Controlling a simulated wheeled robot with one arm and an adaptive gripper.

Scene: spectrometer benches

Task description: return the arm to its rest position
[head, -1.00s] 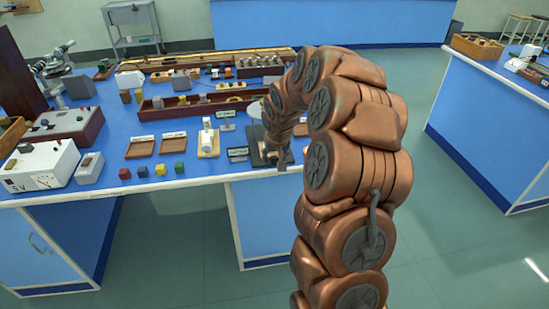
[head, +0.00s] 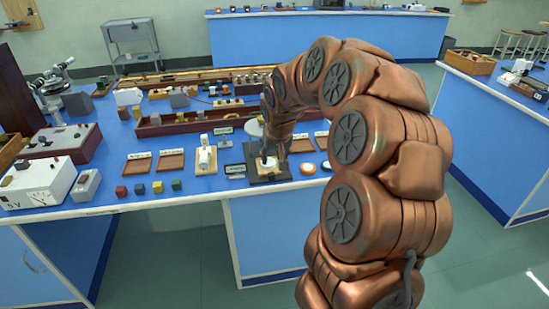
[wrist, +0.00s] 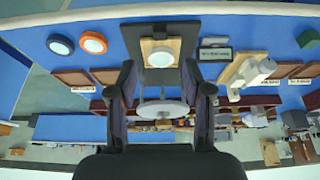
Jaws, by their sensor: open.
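My copper-coloured arm (head: 385,140) rises at the right of the head view, arches over, and reaches down to the blue bench. My gripper (head: 268,158) hangs at the bench's front right, over or just beside a dark stand (head: 284,175). Its exact height above the stand is hard to tell. In the wrist view my gripper (wrist: 160,88) is open, its two dark fingers apart with nothing held between them. The stand's wooden block with a round white top (wrist: 160,55) shows just beyond the fingertips.
An orange-rimmed disc (head: 307,169) and a blue-rimmed disc (head: 327,165) lie right of the stand. A white device on a wooden base (head: 205,156), wooden trays (head: 171,161) and small cubes (head: 158,187) lie to the left. Open floor (head: 190,260) lies before the bench.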

